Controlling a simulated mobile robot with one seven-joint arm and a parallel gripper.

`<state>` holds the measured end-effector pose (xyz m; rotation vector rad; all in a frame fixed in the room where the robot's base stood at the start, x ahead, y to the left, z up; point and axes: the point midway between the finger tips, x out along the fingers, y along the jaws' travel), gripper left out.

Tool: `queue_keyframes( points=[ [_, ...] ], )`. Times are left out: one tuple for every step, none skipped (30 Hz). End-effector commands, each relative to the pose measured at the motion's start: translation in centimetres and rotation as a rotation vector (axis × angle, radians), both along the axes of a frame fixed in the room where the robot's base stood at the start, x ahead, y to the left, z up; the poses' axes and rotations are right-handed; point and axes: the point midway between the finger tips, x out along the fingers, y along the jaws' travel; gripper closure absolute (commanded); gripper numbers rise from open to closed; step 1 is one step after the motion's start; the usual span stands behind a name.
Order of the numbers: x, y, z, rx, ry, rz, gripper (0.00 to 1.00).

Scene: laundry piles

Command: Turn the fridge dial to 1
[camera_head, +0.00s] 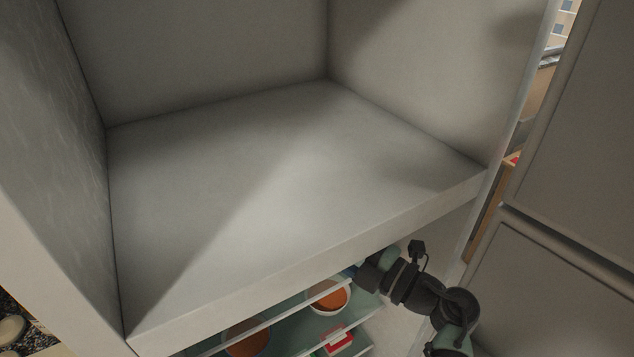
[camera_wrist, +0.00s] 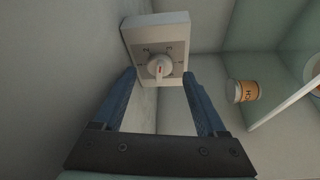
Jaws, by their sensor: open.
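The fridge dial (camera_wrist: 160,66) is a round white knob on a pale rectangular housing (camera_wrist: 157,32) on the fridge's inner wall, in the wrist view at top centre. In the head view my arm reaches into the lower fridge section; the dial is hidden there.
In the head view, an empty compartment (camera_head: 250,190) lies above my arm. Below it, a glass shelf (camera_head: 290,325) holds bowls with orange contents (camera_head: 328,296) and a red-and-white box (camera_head: 337,341). In the wrist view, a labelled tub (camera_wrist: 243,91) stands to the right. Fridge doors (camera_head: 560,270) stand at right.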

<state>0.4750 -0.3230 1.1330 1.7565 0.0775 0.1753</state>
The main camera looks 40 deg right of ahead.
Motion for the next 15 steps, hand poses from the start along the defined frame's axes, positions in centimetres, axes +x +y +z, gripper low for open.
queue_keyframes(
  points=[
    [-1.2, -0.3, -0.3, -0.001, 0.0, -0.006, 0.26],
    [-1.8, -0.4, -0.4, -0.002, 0.0, -0.005, 0.26],
    [-2.8, -0.5, -0.5, -0.001, 0.0, -0.006, 0.26],
    [-3.5, -0.6, -0.6, -0.001, 0.0, -0.007, 0.26],
    [-4.1, -0.8, -0.6, -0.002, 0.0, -0.006, 0.26],
    [-5.0, -0.9, -0.7, -0.002, 0.0, -0.006, 0.26],
    [-5.7, -1.0, -0.7, -0.003, 0.001, -0.006, 0.26],
    [-6.3, -1.1, -0.8, -0.002, 0.001, -0.006, 0.26],
    [-7.1, -1.2, -0.8, -0.001, 0.0, -0.006, 0.26],
    [-7.6, -1.2, -0.9, -0.001, 0.001, -0.005, 0.26],
    [-8.1, -1.3, -0.9, -0.002, 0.001, -0.005, 0.26],
    [-8.7, -1.4, -0.9, -0.002, 0.0, -0.004, 0.26],
    [-9.1, -1.5, -0.9, -0.002, 0.0, -0.004, 0.26],
    [-9.4, -1.5, -0.9, -0.002, 0.0, -0.004, 0.26],
    [-9.8, -1.5, -0.9, -0.002, -0.001, -0.002, 0.26]
  ],
)
